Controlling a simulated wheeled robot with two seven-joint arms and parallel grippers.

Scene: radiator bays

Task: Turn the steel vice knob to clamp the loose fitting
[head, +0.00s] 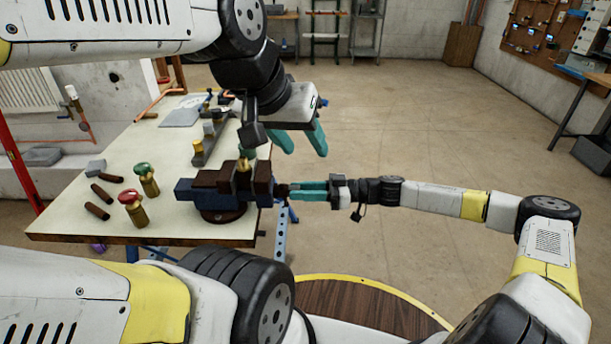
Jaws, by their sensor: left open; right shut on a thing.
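A blue and brown bench vice (198,192) stands at the right edge of the workbench (75,222). A small brass fitting (243,166) sits upright at the vice's jaws; I cannot tell how tightly it is held. The vice knob (282,190) is at the vice's right end, small, dark and largely hidden by fingers. My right gripper (290,190) comes in from the right with its teal fingers shut on the knob. My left gripper (304,151) is open and empty, above and to the right of the vice, pointing down.
A red-handled valve (132,206), a green-handled valve (147,178) and brown rods (98,210) lie or stand on the bench left of the vice. A rail with fittings (208,144) is behind it. The floor (400,120) to the right is clear.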

